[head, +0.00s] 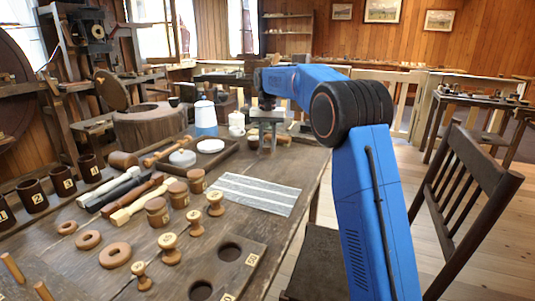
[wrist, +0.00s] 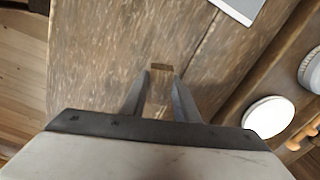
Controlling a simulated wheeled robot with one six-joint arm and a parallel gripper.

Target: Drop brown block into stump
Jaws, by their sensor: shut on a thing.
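The stump (head: 150,127) is a wide, round wooden block with a dark hollow in its top. It stands at the back left of the table in the head view and does not show in the wrist view. My gripper (head: 267,147) is to the right of the stump, near the table's far right side. In the wrist view my gripper (wrist: 160,88) has its two fingers shut on the small brown block (wrist: 161,76), whose end shows between the fingertips. In the head view the block is too small to make out.
A blue and white canister (head: 205,118) and a white jug (head: 236,125) stand between stump and gripper. A tray (head: 222,160) with white discs is in front of them. Spools, mallets and cups crowd the left; a striped cloth (head: 255,193) lies at right.

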